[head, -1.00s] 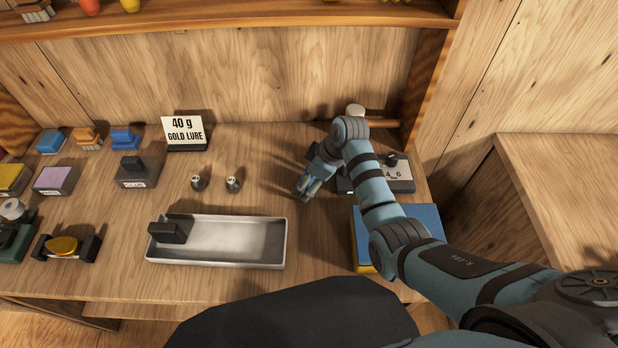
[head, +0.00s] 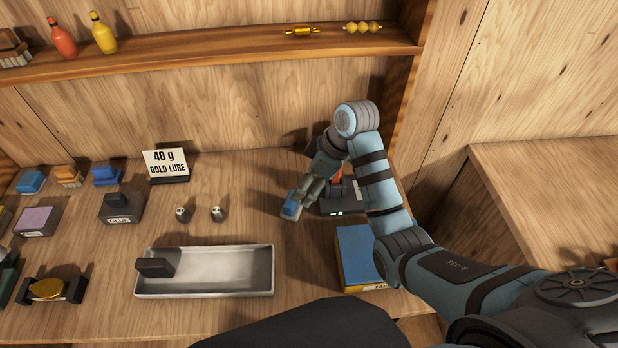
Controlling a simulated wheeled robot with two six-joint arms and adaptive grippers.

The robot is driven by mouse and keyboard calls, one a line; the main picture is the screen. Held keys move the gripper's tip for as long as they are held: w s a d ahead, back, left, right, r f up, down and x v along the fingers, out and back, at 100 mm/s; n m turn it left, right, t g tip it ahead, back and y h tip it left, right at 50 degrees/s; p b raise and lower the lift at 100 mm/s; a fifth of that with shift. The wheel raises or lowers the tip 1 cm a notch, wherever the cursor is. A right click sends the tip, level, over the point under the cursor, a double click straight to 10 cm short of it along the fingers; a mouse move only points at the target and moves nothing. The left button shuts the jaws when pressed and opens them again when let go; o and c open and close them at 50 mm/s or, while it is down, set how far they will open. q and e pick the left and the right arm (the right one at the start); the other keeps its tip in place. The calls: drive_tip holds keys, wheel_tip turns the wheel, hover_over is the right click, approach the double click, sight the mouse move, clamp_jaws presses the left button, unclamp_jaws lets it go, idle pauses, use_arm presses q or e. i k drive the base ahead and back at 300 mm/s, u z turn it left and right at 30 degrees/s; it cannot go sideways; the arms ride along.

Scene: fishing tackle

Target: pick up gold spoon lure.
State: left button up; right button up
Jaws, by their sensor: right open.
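A shiny gold oval piece (head: 48,289), spoon-like in shape, rests in a black holder (head: 72,288) at the lower left of the table. Two other gold lures lie on the upper shelf: a short one with a barrel-like middle (head: 300,31) and a beaded one (head: 362,27). I cannot tell for certain which is the gold spoon lure. My right gripper (head: 299,203) is open, pointing down at the table's right side beside a dark scale (head: 345,205), far from all three. It appears empty. My left gripper is out of view.
A "40 g GOLD LURE" card (head: 166,165) stands at the back. Two small metal weights (head: 182,214) stand before it. A metal tray (head: 215,284) with a black block inside lies in front. A blue-topped box (head: 357,250) sits beneath my forearm. Bottles (head: 105,34) stand on the shelf (head: 200,58).

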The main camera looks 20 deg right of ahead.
sight(52, 288)
drive_tip(key=k, duration=1)
